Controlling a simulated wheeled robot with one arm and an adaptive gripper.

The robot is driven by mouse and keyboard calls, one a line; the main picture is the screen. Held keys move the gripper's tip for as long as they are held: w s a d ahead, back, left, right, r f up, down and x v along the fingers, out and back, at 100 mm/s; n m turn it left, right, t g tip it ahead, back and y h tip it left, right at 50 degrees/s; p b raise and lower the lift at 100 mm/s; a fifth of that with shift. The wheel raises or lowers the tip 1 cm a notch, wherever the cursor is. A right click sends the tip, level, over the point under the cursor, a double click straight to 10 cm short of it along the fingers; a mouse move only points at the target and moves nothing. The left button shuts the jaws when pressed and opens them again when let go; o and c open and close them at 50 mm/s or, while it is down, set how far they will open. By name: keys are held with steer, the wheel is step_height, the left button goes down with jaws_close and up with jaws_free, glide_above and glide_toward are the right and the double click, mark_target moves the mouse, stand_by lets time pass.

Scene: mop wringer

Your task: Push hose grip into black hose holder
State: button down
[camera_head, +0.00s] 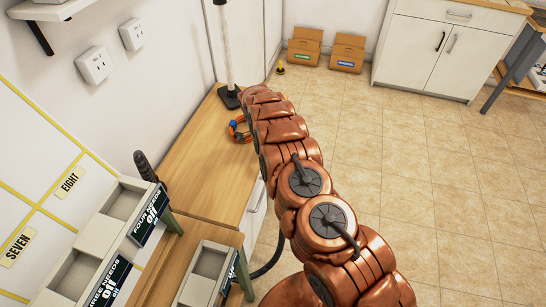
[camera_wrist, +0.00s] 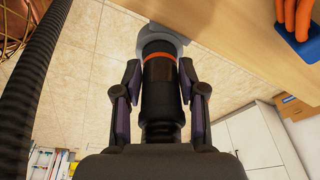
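In the wrist view, the hose grip (camera_wrist: 160,95), a black cylinder with an orange ring, lies lengthwise between the fingers of my gripper (camera_wrist: 160,78). The fingers flank it closely on both sides and appear shut on it. Its far end meets a grey rounded part (camera_wrist: 172,34) at the wooden edge; I cannot tell whether it is inside or only against it. No black hose holder can be made out clearly. The black ribbed hose (camera_wrist: 28,85) runs down the left of the wrist view. In the head view, my arm hides the gripper and grip.
A wooden counter (camera_head: 200,165) lies left of my arm. A black base with a pale pole (camera_head: 227,95) and an orange-and-blue item (camera_head: 237,130) are near its far end. Grey bins (camera_head: 75,275) stand in front. Cardboard boxes (camera_head: 304,47) and a white cabinet (camera_head: 430,50) stand behind; floor at right is clear.

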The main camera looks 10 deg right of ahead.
steer(key=c, duration=0.6)
jaws_free()
steer(key=v, duration=1.1)
steer(key=s+d+r+n+y, duration=0.1)
steer(key=s+r+n, duration=0.2)
steer(key=s+r, duration=0.3)
steer(key=s+r+n+y, duration=0.1)
steer(key=s+r+n, duration=0.15)
steer(key=r, duration=0.55)
steer(key=s+d+r+n+g, duration=0.1)
steer(key=s+d+r+n, duration=0.1)
steer(key=s+r, duration=0.45)
steer(key=s+d+r+n, duration=0.3)
steer(key=s+r, duration=0.1)
steer(key=s, duration=0.5)
steer(key=s+d+n, duration=0.2)
steer(key=s, duration=0.7)
steer(key=s+d+r+n, duration=0.1)
steer(key=s+d+n, duration=0.1)
steer(key=s, duration=0.8)
steer(key=s+d+n+g, duration=0.1)
steer(key=s+d+n, duration=0.1)
steer(key=s, duration=0.8)
steer(key=shift+s+r+y, duration=0.2)
steer(key=shift+r+y, duration=0.1)
steer(key=shift+r, duration=0.05)
